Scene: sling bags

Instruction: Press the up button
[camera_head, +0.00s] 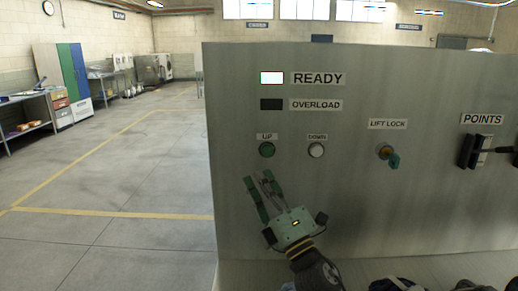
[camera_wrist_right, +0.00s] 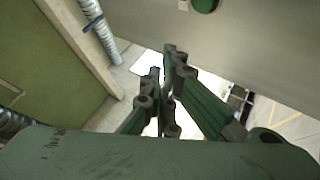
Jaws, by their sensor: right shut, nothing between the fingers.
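The green up button (camera_head: 267,149) sits under the UP label on the grey control panel (camera_head: 290,220). A white button (camera_head: 317,150) under the DOWN label is to its right. My right gripper (camera_head: 258,177) is shut and empty, with its green fingers pointing up just below the up button in the head view. A gap shows between fingertips and button there. In the right wrist view the shut fingers (camera_wrist_right: 168,62) point toward the panel, and a green round button (camera_wrist_right: 205,4) is cut off at the top edge. My left gripper is not in view.
A lit READY lamp (camera_head: 272,78) and a dark OVERLOAD lamp (camera_head: 271,104) are above the buttons. A LIFT LOCK key switch (camera_head: 386,153) and a POINTS lever (camera_head: 483,151) are to the right. Open floor (camera_head: 110,190) lies left of the panel.

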